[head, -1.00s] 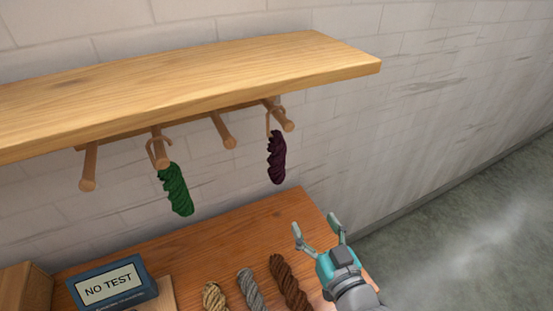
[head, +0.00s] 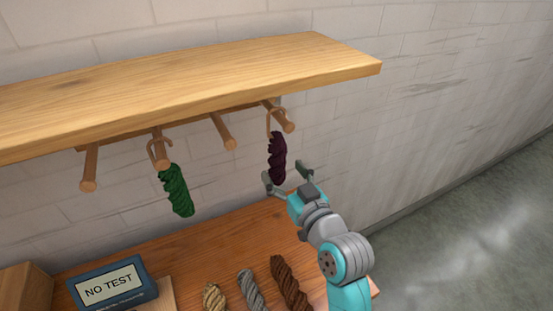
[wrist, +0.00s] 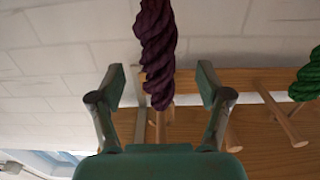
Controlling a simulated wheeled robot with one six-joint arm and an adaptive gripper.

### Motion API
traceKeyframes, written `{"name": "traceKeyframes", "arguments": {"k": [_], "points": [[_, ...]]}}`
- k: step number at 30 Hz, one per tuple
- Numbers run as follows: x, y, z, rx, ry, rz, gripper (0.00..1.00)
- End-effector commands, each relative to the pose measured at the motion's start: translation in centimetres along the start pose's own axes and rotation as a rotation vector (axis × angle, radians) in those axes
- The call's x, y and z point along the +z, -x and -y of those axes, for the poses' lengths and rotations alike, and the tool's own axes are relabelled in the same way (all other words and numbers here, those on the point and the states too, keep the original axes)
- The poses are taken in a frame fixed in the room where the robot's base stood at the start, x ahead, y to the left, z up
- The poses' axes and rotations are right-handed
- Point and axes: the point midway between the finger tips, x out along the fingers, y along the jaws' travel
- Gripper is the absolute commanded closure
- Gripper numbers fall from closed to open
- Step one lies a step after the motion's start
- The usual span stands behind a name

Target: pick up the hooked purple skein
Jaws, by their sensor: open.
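The purple skein (head: 278,160) hangs by a loop from the rightmost wooden peg (head: 280,116) under the shelf. It also shows in the wrist view (wrist: 157,50), its end reaching down between the open fingers. My gripper (head: 286,178) is open and empty, with one finger on each side of the skein's lower end in the head view. In the wrist view my gripper (wrist: 160,88) has clear space on both sides of the skein, and no contact shows.
A green skein (head: 176,190) hangs from another peg to the left, also in the wrist view (wrist: 308,78). The shelf (head: 200,75) lies above. Below, a wooden table (head: 190,245) holds several skeins and a NO TEST box (head: 112,283). A wall stands behind.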

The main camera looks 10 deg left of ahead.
Motion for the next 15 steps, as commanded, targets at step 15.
{"name": "traceKeyframes", "arguments": {"k": [15], "points": [[-0.2,-4.7,-0.3,0.000,0.000,0.000,0.23]]}}
